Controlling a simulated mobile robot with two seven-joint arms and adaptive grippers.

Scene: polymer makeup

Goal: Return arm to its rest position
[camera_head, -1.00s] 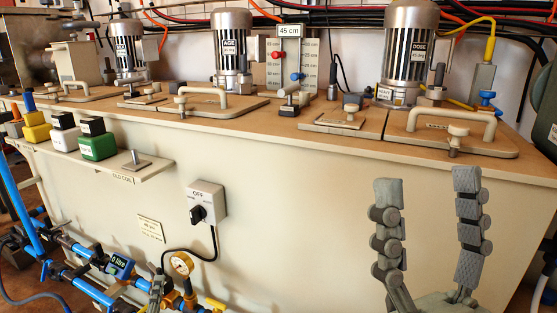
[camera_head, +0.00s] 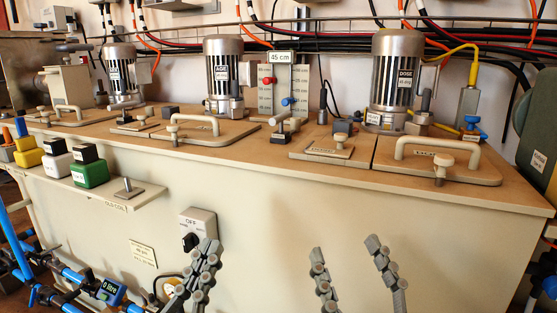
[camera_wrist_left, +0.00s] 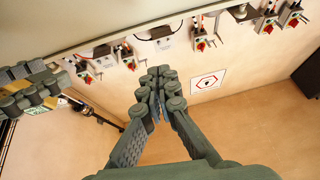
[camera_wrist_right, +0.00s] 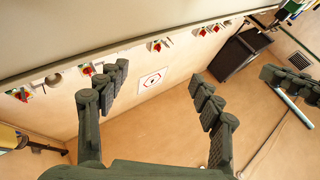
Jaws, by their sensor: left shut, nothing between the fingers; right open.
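My left gripper (camera_head: 207,245) shows low in the head view, in front of the cream cabinet's front face. Its fingers are together with nothing between them. The left wrist view shows the same closed fingertips (camera_wrist_left: 160,72). My right gripper (camera_head: 346,250) is at the lower right of the head view, below the cabinet's top edge. Its two fingers stand well apart and the space between them is empty. The right wrist view also shows it open (camera_wrist_right: 158,77). Both grippers appear clear of the bench fittings.
The cabinet (camera_head: 400,230) carries lids with handles (camera_head: 437,150), silver motors (camera_head: 395,80) and a 45 cm scale (camera_head: 278,85). A shelf (camera_head: 130,200) with coloured blocks is at the left. An OFF switch (camera_head: 198,226) is behind my left gripper. Blue pipes (camera_head: 75,275) run lower left.

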